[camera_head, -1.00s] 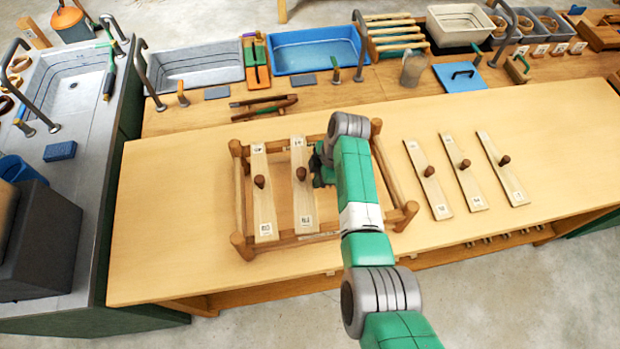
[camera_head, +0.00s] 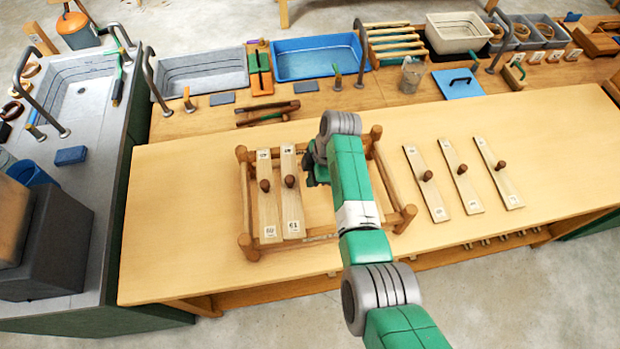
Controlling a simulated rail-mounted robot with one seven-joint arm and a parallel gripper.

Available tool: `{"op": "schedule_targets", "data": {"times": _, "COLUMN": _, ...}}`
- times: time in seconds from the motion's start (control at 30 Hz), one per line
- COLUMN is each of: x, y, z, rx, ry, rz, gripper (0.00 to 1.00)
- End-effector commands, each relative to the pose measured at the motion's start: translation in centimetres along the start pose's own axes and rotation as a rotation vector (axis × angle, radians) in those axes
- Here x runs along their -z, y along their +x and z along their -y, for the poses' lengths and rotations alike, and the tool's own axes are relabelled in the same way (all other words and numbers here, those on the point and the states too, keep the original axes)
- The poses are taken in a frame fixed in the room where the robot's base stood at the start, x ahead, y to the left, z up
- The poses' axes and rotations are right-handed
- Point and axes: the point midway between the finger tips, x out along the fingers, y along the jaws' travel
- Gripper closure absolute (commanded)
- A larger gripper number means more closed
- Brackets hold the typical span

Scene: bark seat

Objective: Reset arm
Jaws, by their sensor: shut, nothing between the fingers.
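My arm reaches from the lower right over the wooden seat frame (camera_head: 247,205) on the workbench. My gripper (camera_head: 311,172) is a dark shape at the arm's end, partly hidden by my wrist. It is shut and empty, just right of the second slat. Two pale slats with brown knobs lie across the left part of the frame: the left slat (camera_head: 268,215) and the second slat (camera_head: 292,210), close side by side. The right part of the frame is partly hidden by my arm.
Three more knobbed slats, the nearest one (camera_head: 428,190) among them, lie on the bench (camera_head: 190,200) right of the frame. Dark sticks (camera_head: 267,113) lie behind it. A blue basin (camera_head: 315,58) and a grey basin (camera_head: 203,72) stand at the back. The bench's left part is clear.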

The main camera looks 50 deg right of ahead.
Motion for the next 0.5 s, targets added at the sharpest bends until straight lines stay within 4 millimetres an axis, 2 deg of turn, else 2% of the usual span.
{"op": "schedule_targets", "data": {"times": 0.03, "x": 0.5, "y": -2.3, "z": 0.0, "rx": 0.000, "ry": -0.001, "rz": 0.000, "gripper": 1.00}}
{"op": "schedule_targets", "data": {"times": 0.2, "x": 1.0, "y": -5.4, "z": 0.0, "rx": 0.001, "ry": -0.006, "rz": 0.000, "gripper": 1.00}}
{"op": "schedule_targets", "data": {"times": 0.5, "x": 0.9, "y": -5.4, "z": 0.0, "rx": 0.003, "ry": -0.008, "rz": 0.001, "gripper": 1.00}}
